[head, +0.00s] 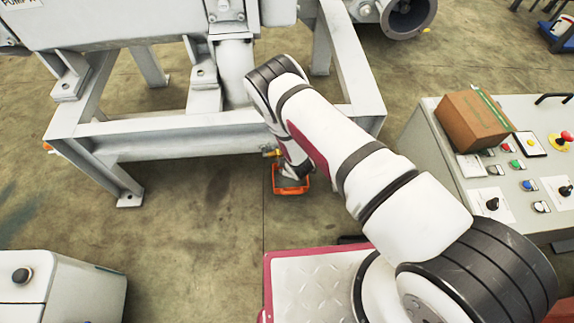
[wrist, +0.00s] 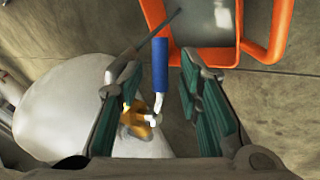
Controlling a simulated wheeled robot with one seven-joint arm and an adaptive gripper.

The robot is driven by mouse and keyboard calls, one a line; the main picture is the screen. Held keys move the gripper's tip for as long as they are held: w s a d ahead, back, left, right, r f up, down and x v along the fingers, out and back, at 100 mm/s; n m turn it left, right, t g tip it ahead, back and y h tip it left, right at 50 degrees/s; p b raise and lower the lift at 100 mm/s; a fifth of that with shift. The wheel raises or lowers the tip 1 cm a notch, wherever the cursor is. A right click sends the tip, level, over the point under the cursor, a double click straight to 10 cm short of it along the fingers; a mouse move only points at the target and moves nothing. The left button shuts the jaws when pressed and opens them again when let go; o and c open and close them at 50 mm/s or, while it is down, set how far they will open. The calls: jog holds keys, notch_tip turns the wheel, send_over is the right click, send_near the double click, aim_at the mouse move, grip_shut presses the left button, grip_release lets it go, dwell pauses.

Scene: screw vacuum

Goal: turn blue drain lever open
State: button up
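The blue drain lever (wrist: 160,62) stands nearly vertical in the wrist view, between the two green-padded fingers of my gripper (wrist: 160,78). The fingers are apart. A gap shows between the lever and the right finger, and a smaller one on the left side. The lever's bare metal lower end joins a brass valve body (wrist: 143,118). The brass valve (head: 270,153) shows small in the head view, beside the end of my arm. There the blue lever and most of my gripper are hidden.
An orange-rimmed tray (wrist: 183,49) lies on the floor close to my fingertips; it also shows in the head view (head: 305,186). A grey steel frame (head: 180,140) surrounds the valve area. A control panel (head: 430,150) with a cardboard box (head: 470,120) stands right.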

jog(key=v, duration=0.6)
jog(key=shift+s+r, duration=0.2)
jog(key=shift+r, duration=0.05)
